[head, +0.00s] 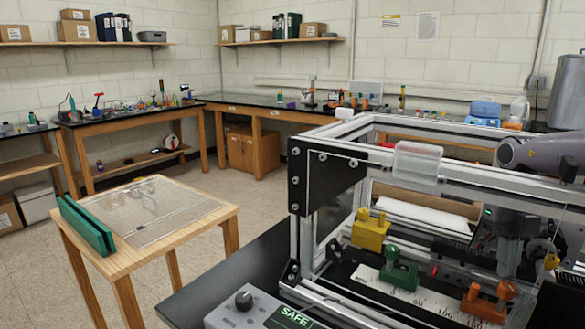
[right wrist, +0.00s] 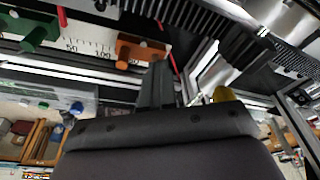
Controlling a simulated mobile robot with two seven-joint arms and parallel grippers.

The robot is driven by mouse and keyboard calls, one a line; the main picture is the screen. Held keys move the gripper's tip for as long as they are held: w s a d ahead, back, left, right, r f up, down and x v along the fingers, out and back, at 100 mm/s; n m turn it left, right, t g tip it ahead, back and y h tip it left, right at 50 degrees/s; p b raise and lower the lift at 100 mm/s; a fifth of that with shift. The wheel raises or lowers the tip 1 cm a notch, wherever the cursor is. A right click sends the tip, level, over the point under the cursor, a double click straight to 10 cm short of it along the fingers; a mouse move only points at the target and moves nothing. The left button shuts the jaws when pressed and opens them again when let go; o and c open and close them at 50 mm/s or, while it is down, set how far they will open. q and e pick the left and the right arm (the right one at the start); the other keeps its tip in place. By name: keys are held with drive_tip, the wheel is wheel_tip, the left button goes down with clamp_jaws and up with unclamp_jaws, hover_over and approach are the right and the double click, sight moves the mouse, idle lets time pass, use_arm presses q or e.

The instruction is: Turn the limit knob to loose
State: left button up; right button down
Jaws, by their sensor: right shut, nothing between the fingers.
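A white scale strip (head: 425,297) with printed numbers lies inside the extrusion frame (head: 330,185). A green stop (head: 399,275) with a round knob on top stands on it, and an orange stop (head: 485,305) with knobs stands to its right. Which knob is the limit knob, I cannot tell; no "loose" mark is readable. The right wrist view also shows the green stop (right wrist: 35,30) and the orange stop (right wrist: 140,52). My right gripper (right wrist: 156,70) is shut and empty, its fingertips close to the orange stop; contact cannot be told. My left gripper is out of view.
A control box (head: 245,308) with a dark dial and a green SAFE display sits on the black bench at the front. A yellow block (head: 370,230) stands behind the scale. Frame bars (head: 460,170) cross above the stops. A wooden table (head: 160,215) stands at left.

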drive_tip(key=shift+s+a+f, duration=0.1)
drive_tip(key=shift+a+f, duration=0.3)
drive_tip(key=shift+f, duration=0.15)
drive_tip(key=shift+a+b, duration=0.35)
drive_tip(key=shift+a, duration=0.4)
drive_tip(key=shift+r, duration=0.1)
drive_tip(key=p+v, duration=0.4)
drive_tip(key=v, duration=0.2)
drive_tip(key=shift+r, duration=0.25)
